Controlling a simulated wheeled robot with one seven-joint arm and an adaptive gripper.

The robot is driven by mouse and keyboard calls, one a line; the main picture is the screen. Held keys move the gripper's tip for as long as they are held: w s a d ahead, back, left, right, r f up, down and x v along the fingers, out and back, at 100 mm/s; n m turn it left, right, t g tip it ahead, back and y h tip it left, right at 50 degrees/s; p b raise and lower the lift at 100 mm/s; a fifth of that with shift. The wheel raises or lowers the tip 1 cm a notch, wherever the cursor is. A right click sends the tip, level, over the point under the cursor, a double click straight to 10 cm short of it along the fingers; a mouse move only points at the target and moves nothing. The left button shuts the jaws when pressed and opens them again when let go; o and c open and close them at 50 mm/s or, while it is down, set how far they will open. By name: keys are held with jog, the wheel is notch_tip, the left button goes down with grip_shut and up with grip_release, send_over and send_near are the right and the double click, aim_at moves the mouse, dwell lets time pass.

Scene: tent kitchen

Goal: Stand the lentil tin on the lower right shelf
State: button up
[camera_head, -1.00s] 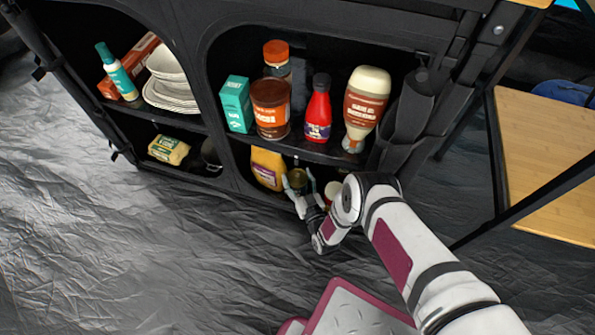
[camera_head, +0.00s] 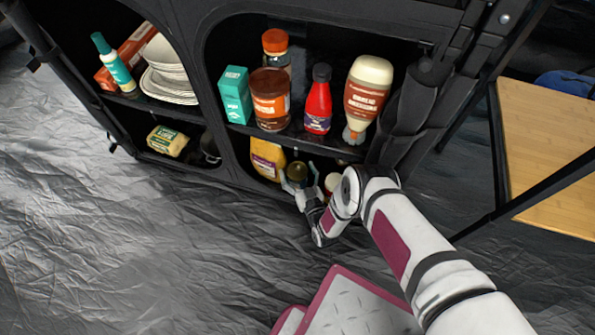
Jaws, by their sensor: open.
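A small round tin with a dull gold top (camera_head: 297,171), which looks like the lentil tin, stands in the lower right shelf compartment. Its label cannot be read, and its lower part is partly hidden by my gripper. My gripper (camera_head: 299,181) is at the front of that compartment with its fingers apart, one to each side of the tin's near side. Whether a finger touches the tin cannot be told. The lower right shelf (camera_head: 240,178) is mostly hidden behind its front edge and my arm.
A yellow packet (camera_head: 267,160) stands just left of the tin, and a small red-and-white container (camera_head: 332,182) just right, partly behind my arm. Above are a teal box (camera_head: 236,95), a brown jar (camera_head: 270,100), a red bottle (camera_head: 318,100) and a sauce bottle (camera_head: 367,93).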

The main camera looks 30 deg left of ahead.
jog(key=p+v, duration=0.1)
jog(key=v, duration=0.6)
jog(key=shift+s+d+p, duration=0.15)
jog(key=shift+d+p, duration=0.05)
jog(key=shift+p, duration=0.15)
